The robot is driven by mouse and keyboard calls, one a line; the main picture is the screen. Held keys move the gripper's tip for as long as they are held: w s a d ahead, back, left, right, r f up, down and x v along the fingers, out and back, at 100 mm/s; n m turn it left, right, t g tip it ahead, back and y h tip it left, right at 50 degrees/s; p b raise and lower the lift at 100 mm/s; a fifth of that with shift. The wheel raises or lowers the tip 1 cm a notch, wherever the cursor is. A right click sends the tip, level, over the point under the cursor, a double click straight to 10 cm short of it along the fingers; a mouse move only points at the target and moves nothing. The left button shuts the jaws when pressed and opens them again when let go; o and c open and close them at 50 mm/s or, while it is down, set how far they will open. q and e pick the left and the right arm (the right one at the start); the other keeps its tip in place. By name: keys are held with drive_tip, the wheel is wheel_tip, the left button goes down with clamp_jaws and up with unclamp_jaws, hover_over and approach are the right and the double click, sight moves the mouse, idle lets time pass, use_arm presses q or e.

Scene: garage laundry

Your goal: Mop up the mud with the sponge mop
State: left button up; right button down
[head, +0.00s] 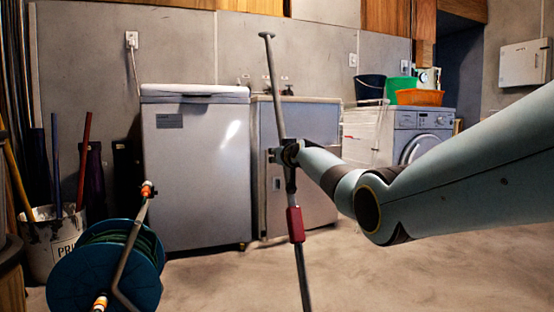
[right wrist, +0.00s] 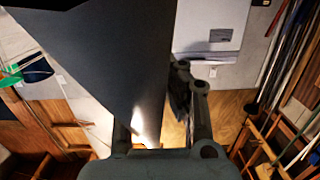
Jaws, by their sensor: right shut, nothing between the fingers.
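A long thin grey pole with a red sleeve (head: 296,225), seemingly the sponge mop's handle, stands slightly tilted in the middle of the head view. Its T-shaped top is in front of the wall; its lower end runs out of the picture, so no sponge shows. My right gripper (head: 279,156) is at the pole's middle, above the red sleeve. It is shut with nothing between its fingers; the pole passes right by it, and I cannot tell if they touch. A broad dark shape (right wrist: 110,50) blocks much of the right wrist view. No mud shows. My left gripper is not in view.
A blue hose reel (head: 75,283) stands front left beside a white bucket (head: 40,250) of tools. A white chest appliance (head: 195,180), a sink cabinet (head: 325,130) and a washing machine (head: 405,140) line the back wall. The concrete floor (head: 400,275) at right looks clear.

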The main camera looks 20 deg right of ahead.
use_arm(q)
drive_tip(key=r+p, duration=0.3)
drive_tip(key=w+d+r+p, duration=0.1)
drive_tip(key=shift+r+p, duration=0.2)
drive_tip(key=shift+p, duration=0.2)
use_arm(e)
drive_tip(key=r, duration=0.1)
drive_tip(key=s+r, duration=0.1)
drive_tip(key=r, duration=0.1)
drive_tip(key=s+r, duration=0.1)
drive_tip(key=r, duration=0.1)
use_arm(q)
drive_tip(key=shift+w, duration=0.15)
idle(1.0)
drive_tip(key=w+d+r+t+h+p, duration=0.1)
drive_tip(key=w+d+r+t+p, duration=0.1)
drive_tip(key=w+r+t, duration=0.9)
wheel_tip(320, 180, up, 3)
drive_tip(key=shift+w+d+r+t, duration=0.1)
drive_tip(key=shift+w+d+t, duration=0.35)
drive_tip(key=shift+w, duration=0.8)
use_arm(e)
wheel_tip(320, 180, up, 5)
drive_tip(key=shift+s+f, duration=0.1)
drive_tip(key=shift+f, duration=0.1)
